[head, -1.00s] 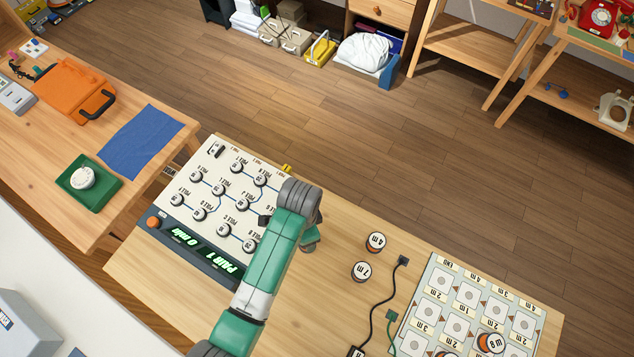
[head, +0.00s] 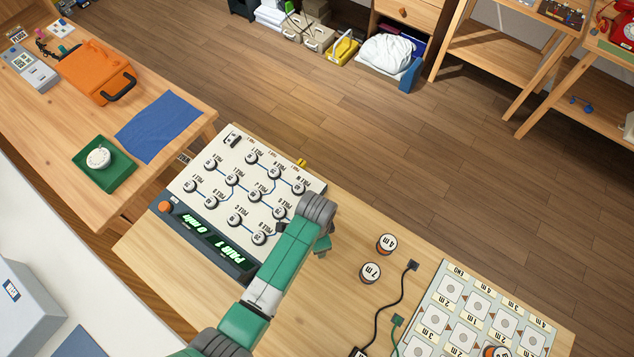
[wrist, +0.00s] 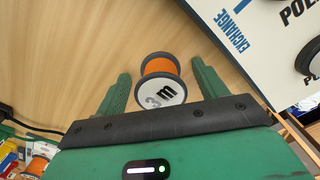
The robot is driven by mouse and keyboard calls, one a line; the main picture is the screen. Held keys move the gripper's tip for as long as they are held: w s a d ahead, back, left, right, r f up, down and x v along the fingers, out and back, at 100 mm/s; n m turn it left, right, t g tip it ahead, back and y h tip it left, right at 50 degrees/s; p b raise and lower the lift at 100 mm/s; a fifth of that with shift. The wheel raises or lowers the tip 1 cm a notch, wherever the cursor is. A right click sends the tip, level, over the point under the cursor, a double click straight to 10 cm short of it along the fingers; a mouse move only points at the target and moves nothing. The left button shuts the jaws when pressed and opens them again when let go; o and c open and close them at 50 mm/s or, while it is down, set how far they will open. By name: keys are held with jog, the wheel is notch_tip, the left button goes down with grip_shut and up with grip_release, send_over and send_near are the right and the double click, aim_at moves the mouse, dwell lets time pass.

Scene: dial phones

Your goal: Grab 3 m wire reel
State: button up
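The 3 m wire reel (wrist: 160,92) has orange wire and a white end face marked "3 m". It lies in the wrist view between the two green fingers of my gripper (wrist: 163,80). The fingers are open, one on each side of the reel, with a visible gap on both sides. In the head view my gripper (head: 322,246) is low over the wooden table (head: 320,290), to the right of the switch panel. It is mostly hidden under my arm, and the 3 m reel cannot be made out there.
The "PAIR 1" panel (head: 240,200) with several round knobs stands left of my gripper. Reels marked 4 m (head: 386,243) and 7 m (head: 370,273) stand to its right. A black cable (head: 404,300) and a grid board (head: 480,310) lie further right.

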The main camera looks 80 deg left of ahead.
jog(key=c, duration=1)
jog(key=shift+c, duration=0.2)
jog(key=shift+r, duration=0.65)
notch_tip(320, 180, up, 2)
jog(key=shift+r+p, duration=0.25)
jog(key=shift+p, duration=0.2)
jog(key=s+d, duration=0.3)
jog(key=d, duration=0.1)
jog(key=s+d, duration=0.3)
jog(key=s, duration=0.1)
jog(key=s+d+r+p, duration=0.1)
jog(key=s+d, duration=0.3)
jog(key=shift+d+r, duration=0.1)
jog(key=shift+d, duration=0.2)
